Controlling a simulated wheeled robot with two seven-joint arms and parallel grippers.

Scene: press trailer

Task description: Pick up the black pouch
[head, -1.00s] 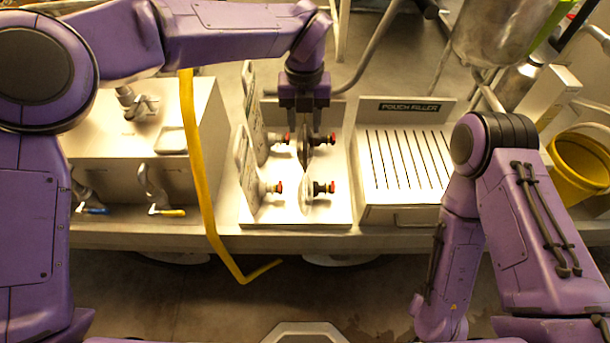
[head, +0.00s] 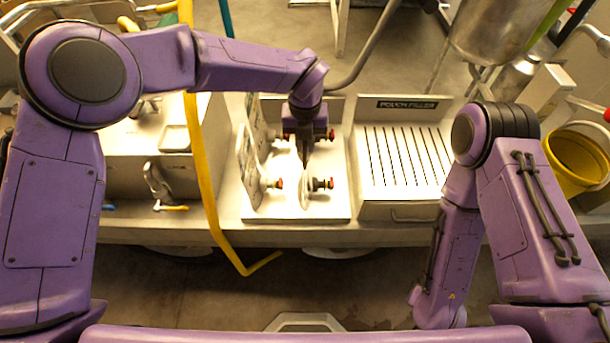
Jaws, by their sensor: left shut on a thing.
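The black pouch (head: 305,158) shows as a thin dark edge on the white rack in the middle of the head view, mostly hidden by my gripper. My left gripper (head: 305,144) points down over it and is shut on it. The pouch looks upright and still at its place in the rack; I cannot tell whether it has lifted. A pale pouch (head: 305,190) stands just in front of it, by a red-tipped clamp. My right arm is folded at the right, and its gripper is out of view.
Upright plates and red-tipped clamps (head: 322,184) stand close around the gripper. A slotted box marked POUCH FILLER (head: 405,160) is to the right. A yellow pipe (head: 205,170) rises at the left. A yellow bucket (head: 578,160) is far right.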

